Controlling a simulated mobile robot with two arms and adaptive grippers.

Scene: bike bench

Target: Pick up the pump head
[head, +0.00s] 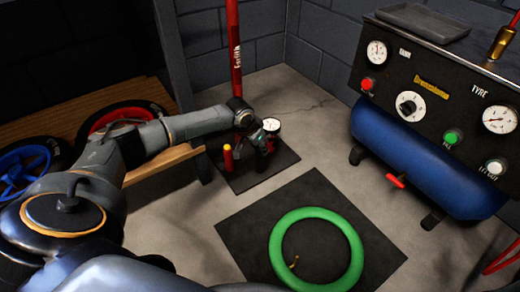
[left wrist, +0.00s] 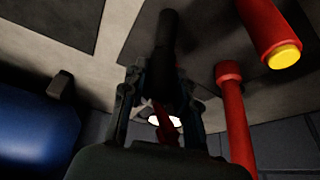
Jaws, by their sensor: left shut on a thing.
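My left gripper (head: 262,142) is low over the dark mat beside the red floor pump (head: 234,50). In the left wrist view its two fingers (left wrist: 160,88) are closed on the pump head (left wrist: 168,38), a dark, slim piece that sticks out beyond them. In the head view the gripper mostly hides the pump head. The pump's white gauge (head: 271,125) shows just behind the gripper. My right gripper is not in view.
A red post with a yellow top (head: 228,158) stands close to the gripper. A green tube (head: 284,273) lies on a black mat (head: 240,222). A blue compressor (head: 400,150) stands right. A wooden bench (head: 85,108) holding wheels is left.

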